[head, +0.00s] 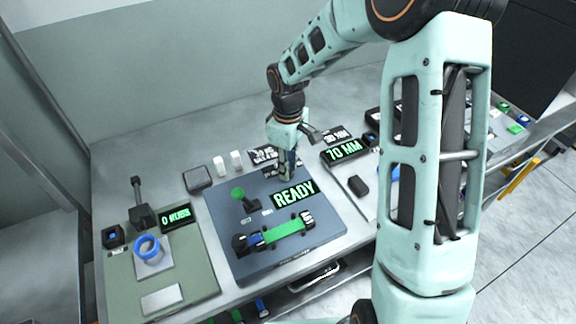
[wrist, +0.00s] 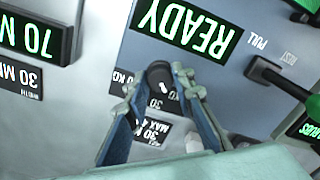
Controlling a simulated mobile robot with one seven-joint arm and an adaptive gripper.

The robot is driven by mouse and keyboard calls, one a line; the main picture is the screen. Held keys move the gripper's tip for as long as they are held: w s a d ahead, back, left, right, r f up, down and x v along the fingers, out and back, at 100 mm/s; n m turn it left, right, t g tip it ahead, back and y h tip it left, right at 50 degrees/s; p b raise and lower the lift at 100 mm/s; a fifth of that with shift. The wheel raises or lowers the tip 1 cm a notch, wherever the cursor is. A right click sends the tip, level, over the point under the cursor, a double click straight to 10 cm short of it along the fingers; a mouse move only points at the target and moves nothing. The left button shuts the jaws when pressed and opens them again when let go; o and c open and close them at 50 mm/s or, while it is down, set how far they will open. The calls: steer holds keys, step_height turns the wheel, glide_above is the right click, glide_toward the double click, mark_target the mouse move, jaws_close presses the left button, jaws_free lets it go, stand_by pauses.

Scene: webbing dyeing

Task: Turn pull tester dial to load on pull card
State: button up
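The pull tester is a dark blue-grey plate (head: 225,213) with a lit READY display (head: 293,194), also in the wrist view (wrist: 187,28). Its round black dial (wrist: 159,75) has a pale pointer mark. A 30 KG label is beside it, and another KG label is partly covered. The pull card (wrist: 152,131) reads 30 KG, MAX 40, and is partly behind a finger. My gripper (wrist: 160,80) straddles the dial, fingertips close on both sides. Whether they press on it is unclear. In the head view my gripper (head: 288,172) hides the dial.
A lever (wrist: 270,70) marked PULL and REST stands beside the display. A green strap (head: 285,230) lies clamped on the plate. A 70 MM display (head: 342,151) is to the right.

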jaws_close()
steer(key=shift+m, duration=0.3)
steer(key=m+b, duration=0.2)
steer(key=m, duration=0.2)
steer(key=shift+f, duration=0.1)
steer(key=m+b, duration=0.1)
steer(key=m, duration=0.3)
steer(key=shift+a+b, duration=0.1)
steer(key=shift+b, duration=0.25)
steer(key=o, duration=0.8)
jaws_free()
steer(key=shift+c, duration=0.2)
